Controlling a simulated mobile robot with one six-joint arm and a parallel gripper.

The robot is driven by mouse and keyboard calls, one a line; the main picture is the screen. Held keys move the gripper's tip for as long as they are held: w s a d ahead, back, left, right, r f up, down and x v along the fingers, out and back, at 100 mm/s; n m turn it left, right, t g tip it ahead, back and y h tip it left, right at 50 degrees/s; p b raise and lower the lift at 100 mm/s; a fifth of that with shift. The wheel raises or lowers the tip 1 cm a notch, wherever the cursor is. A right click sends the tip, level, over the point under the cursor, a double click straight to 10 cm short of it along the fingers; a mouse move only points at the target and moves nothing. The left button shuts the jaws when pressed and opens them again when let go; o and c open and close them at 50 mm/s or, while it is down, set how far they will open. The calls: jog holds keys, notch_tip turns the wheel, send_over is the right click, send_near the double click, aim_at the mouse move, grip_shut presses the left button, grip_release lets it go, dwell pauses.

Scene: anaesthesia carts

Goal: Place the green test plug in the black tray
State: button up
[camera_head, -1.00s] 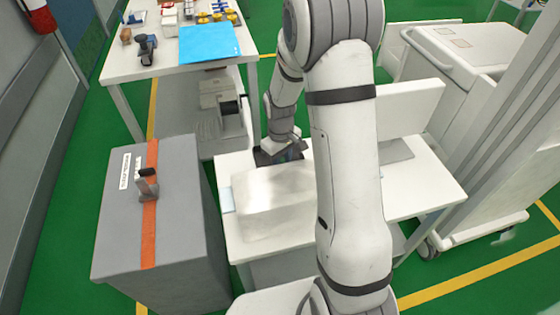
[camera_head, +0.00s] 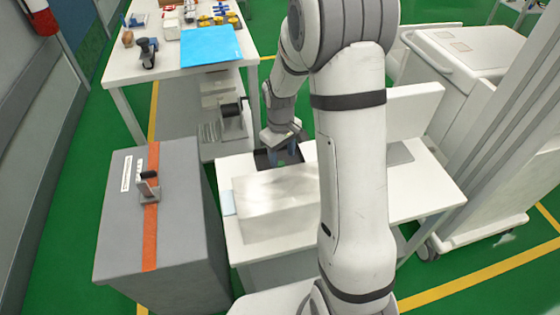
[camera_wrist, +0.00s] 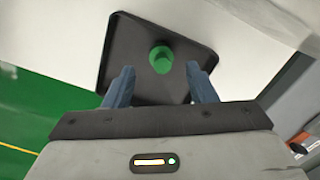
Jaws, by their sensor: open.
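The green test plug (camera_wrist: 161,59) stands in the black tray (camera_wrist: 120,45) in the wrist view, apart from the tray's walls. My gripper (camera_wrist: 160,83) is open, with its two blue-grey fingers on either side and a little short of the plug in the picture; neither finger appears to touch it. In the head view the black tray (camera_head: 262,160) lies on the white table behind a pale box, and my gripper (camera_head: 287,150) is above it. The plug cannot be made out in the head view.
The pale box (camera_head: 275,205) stands on the white table (camera_head: 425,190) in front of the tray. A grey cabinet (camera_head: 120,220) with an orange stripe is at left. A table with a blue sheet (camera_head: 210,46) and small items is behind. A white cart (camera_head: 470,70) stands at right.

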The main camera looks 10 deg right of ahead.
aim_at(281, 163)
notch_tip(281, 163, up, 7)
jog(key=p, duration=0.1)
jog(key=s+r+m+t, duration=0.1)
jog(key=s+r, duration=0.4)
jog(key=s, duration=0.5)
jog(key=s+r+m+t, duration=0.1)
jog(key=s+r+m, duration=0.3)
jog(key=s, duration=0.6)
jog(key=shift+s+a+r, duration=0.2)
jog(key=shift+a+r, duration=0.25)
jog(key=shift+r, duration=0.15)
